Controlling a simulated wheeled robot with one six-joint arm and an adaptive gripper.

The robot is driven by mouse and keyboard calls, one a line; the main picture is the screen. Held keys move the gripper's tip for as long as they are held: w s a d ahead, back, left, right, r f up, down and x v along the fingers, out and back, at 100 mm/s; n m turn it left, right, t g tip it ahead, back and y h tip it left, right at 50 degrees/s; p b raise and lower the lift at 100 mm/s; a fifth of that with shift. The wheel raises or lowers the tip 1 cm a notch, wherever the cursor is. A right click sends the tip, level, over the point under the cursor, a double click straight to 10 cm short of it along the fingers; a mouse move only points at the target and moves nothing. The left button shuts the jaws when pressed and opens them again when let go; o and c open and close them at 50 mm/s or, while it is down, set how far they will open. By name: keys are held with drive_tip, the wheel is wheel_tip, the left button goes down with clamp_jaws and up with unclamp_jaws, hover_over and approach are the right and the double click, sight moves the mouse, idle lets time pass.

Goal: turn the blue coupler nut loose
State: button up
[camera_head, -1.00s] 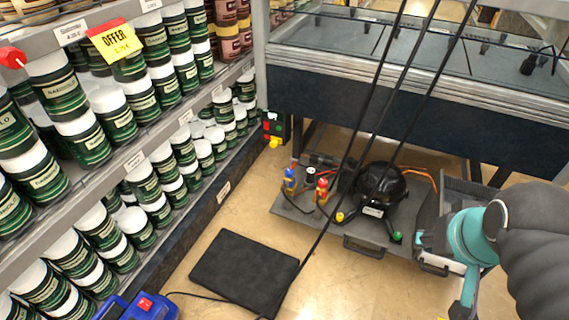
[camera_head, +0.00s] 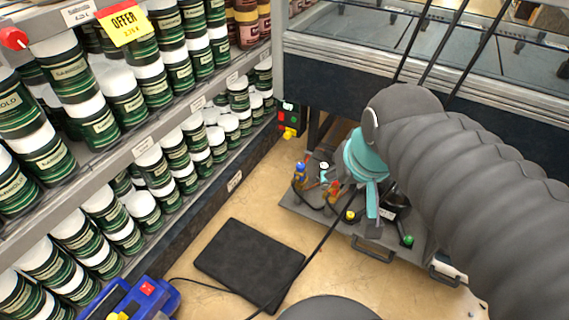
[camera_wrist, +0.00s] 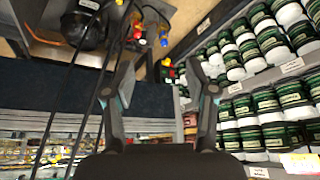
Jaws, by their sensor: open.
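The blue coupler nut (camera_head: 300,171) tops a valve at the left end of the grey pump tray (camera_head: 296,206). In the wrist view the blue nut (camera_wrist: 164,41) shows upside down, between and beyond the fingertips. My gripper (camera_wrist: 160,66) is open and empty, its two fingers apart and not touching the nut. A red valve (camera_wrist: 138,31) sits beside the blue one. In the head view my arm covers much of the tray, and the fingertips cannot be made out there.
A black compressor (camera_wrist: 84,25) stands on the tray. Shelves of green jars (camera_head: 180,150) line the left side, and a glass-topped freezer (camera_head: 340,85) stands behind the tray. A black mat (camera_head: 248,262) and a blue case (camera_head: 150,298) lie in front. Black hoses cross the wrist view.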

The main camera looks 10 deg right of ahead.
drive_tip(key=w+m+g+b, duration=0.1)
drive_tip(key=w+m+b, duration=0.2)
drive_tip(key=w, duration=0.8)
drive_tip(key=m+g+b, duration=0.4)
drive_tip(key=m+b, duration=0.2)
drive_tip(key=m, duration=0.3)
hover_over(301, 165)
wheel_tip(301, 165, down, 22)
wheel_tip(301, 165, down, 13)
drive_tip(key=shift+b, duration=1)
clamp_jaws()
